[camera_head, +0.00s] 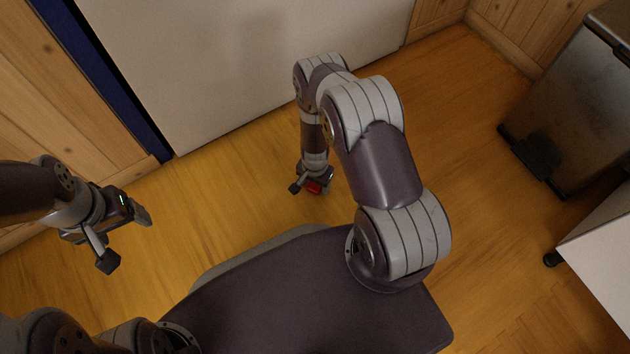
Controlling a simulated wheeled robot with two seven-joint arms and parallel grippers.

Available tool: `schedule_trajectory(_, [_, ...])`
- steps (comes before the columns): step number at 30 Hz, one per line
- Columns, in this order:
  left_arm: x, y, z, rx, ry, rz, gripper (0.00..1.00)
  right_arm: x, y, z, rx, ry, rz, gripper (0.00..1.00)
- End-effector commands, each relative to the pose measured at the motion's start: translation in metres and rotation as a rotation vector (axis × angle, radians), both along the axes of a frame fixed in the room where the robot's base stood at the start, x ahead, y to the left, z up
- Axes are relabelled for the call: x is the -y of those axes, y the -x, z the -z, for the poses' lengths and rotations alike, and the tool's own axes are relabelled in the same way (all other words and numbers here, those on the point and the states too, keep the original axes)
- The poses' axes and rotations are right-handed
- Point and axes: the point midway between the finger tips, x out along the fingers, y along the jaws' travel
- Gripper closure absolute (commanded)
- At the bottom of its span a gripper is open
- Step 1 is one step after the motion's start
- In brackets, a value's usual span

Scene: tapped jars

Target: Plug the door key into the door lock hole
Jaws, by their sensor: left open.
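A plain white panel (230,60), which looks like the door, stands at the top of the head view; no lock hole shows on the part in view. My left gripper (125,239) is open and empty at the left, above the floor and apart from the panel. My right gripper (312,185) points down in the middle, in front of the panel's lower edge. A small red thing (314,188) shows between its fingers. I cannot tell whether it is the key, or whether the fingers are closed on it.
A dark blue frame strip (110,90) edges the panel on the left, beside a wood-plank wall (50,110). A dark metal bin with a pedal (575,110) stands at the right, above a white cabinet (605,250) on a caster. The wooden floor (470,150) between is clear.

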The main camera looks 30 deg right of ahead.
Motion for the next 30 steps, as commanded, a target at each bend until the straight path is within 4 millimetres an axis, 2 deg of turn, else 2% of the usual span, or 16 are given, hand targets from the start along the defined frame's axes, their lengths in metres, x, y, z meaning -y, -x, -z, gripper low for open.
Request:
schedule_trajectory(1, [0.000, 0.000, 0.000, 0.000, 0.000, 0.000, 0.24, 0.000, 0.000, 0.000, 0.000, 0.000, 0.000, 0.53])
schedule_trajectory(3, [0.000, 0.000, 0.000, 0.000, 0.000, 0.000, 0.24, 0.000, 0.000, 0.000, 0.000, 0.000, 0.000, 0.76])
schedule_trajectory(4, [0.000, 0.000, 0.000, 0.000, 0.000, 0.000, 0.24, 0.000, 0.000, 0.000, 0.000, 0.000, 0.000, 0.83])
schedule_trajectory(5, [0.000, 0.000, 0.000, 0.000, 0.000, 0.000, 0.24, 0.000, 0.000, 0.000, 0.000, 0.000, 0.000, 0.83])
schedule_trajectory(6, [0.000, 0.000, 0.000, 0.000, 0.000, 0.000, 0.24, 0.000, 0.000, 0.000, 0.000, 0.000, 0.000, 0.88])
schedule_trajectory(11, [0.000, 0.000, -0.004, 0.000, 0.000, 0.000, 0.24, 0.000, 0.000, -0.005, 0.000, 0.000, 0.000, 0.88])
schedule_trajectory(30, [0.000, 0.000, -0.044, 0.000, 0.000, 0.000, 0.24, 0.000, 0.000, -0.049, -0.001, 0.000, 0.000, 0.88])
